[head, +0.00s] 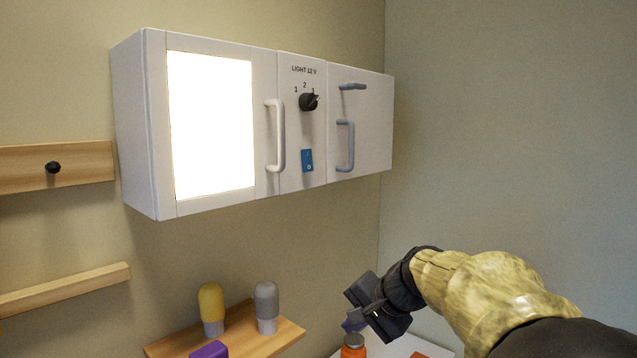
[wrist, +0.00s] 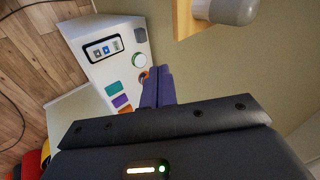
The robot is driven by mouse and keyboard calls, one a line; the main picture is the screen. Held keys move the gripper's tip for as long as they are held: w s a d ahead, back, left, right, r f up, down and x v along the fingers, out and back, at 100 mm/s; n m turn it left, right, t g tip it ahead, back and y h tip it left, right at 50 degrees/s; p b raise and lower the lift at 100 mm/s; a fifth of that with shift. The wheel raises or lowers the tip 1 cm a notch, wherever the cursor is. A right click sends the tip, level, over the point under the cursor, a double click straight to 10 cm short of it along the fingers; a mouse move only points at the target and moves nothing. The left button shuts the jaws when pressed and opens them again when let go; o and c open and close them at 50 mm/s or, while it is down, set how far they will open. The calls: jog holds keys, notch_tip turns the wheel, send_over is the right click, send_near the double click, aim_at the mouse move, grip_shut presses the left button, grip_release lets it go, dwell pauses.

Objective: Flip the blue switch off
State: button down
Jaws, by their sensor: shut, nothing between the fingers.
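The blue switch (head: 307,160) sits on the white centre panel of the wall cabinet, below a black rotary knob (head: 309,101). Small white marks show on it; which way it is tipped is too small to tell. The cabinet's left door has a glowing white light panel (head: 212,124). My gripper (head: 352,324) is at the lower right in the head view, well below and to the right of the switch, touching nothing that I can make out. In the wrist view its purple-blue fingers (wrist: 158,87) are shut together and empty. The blue switch on the cabinet is not in the wrist view.
Pale handles (head: 275,135) and grey handles (head: 346,145) stick out beside the switch. A wooden shelf (head: 272,343) below holds a yellow-topped and a grey-topped object. A white unit (wrist: 115,72) with buttons lies beyond my fingers. The space before the cabinet is clear.

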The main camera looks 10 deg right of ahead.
aim_at(306, 168)
jog(key=d+r+t+y, duration=0.2)
jog(key=r+t, duration=0.1)
jog(key=r, duration=1.1)
jog(key=w+d+r+m+t+y, duration=0.1)
jog(key=d+r+t+y, duration=0.1)
jog(key=r, duration=1.3)
jog(key=shift+w+r+t+y, duration=0.15)
jog(key=shift+t+y, duration=0.45)
jog(key=shift+y, duration=0.1)
jog(key=p+x, duration=0.6)
jog(key=x, duration=0.7)
jog(key=shift+w+r, duration=0.1)
jog(key=shift+w, duration=0.15)
jog(key=shift+w+a+f, duration=0.2)
jog(key=shift+a, duration=0.1)
